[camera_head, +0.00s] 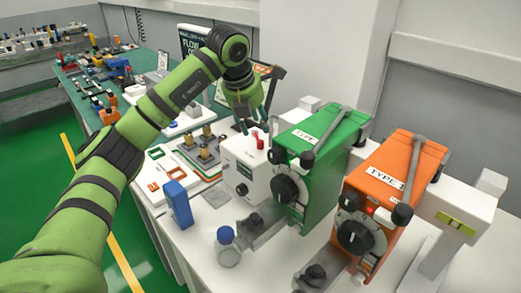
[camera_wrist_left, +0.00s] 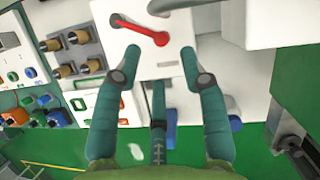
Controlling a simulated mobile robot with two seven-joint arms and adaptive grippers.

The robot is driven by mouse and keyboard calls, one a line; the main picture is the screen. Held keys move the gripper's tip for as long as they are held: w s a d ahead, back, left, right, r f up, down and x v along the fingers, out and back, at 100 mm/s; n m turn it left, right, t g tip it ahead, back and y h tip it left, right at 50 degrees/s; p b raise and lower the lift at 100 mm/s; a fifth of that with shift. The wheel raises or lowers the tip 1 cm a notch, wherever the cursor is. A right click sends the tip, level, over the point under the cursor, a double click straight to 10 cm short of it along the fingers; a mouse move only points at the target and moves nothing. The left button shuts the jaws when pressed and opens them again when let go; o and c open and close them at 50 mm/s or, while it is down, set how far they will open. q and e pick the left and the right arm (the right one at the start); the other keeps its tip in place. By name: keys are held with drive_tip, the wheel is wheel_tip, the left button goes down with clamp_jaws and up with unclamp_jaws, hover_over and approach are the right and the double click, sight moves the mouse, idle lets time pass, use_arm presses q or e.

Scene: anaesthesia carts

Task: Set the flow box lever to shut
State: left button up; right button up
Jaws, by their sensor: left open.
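The flow box (camera_head: 247,168) is a small white box on the white bench, left of the green TYPE unit. Its red lever (camera_head: 259,139) is on top of the box. In the left wrist view the lever (camera_wrist_left: 142,32) lies slanted across the white top face of the box (camera_wrist_left: 182,62). My left gripper (camera_head: 252,123) is open and just above the box. In the left wrist view its teal fingers (camera_wrist_left: 160,53) are spread, with the tips near the lever and apart from it. The lever is not between closed fingers. My right gripper is not in view.
A green unit (camera_head: 317,153) and an orange unit (camera_head: 385,190) stand close on the right. A blue block (camera_head: 178,204) and blue cap (camera_head: 226,234) are in front. A tray with brass posts (camera_head: 203,151) stands left of the box. The front bench is partly clear.

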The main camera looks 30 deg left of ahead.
sight(260, 140)
use_arm(q)
drive_tip(key=shift+p+x, duration=0.4)
drive_tip(key=shift+x, duration=0.4)
drive_tip(key=p+x, duration=0.1)
drive_tip(key=x, duration=0.2)
drive_tip(key=shift+w+f, duration=0.15)
drive_tip(key=shift+f, duration=0.2)
drive_tip(key=shift+w+f, duration=0.15)
drive_tip(key=shift+f, duration=0.35)
drive_tip(key=c, duration=0.7)
clamp_jaws()
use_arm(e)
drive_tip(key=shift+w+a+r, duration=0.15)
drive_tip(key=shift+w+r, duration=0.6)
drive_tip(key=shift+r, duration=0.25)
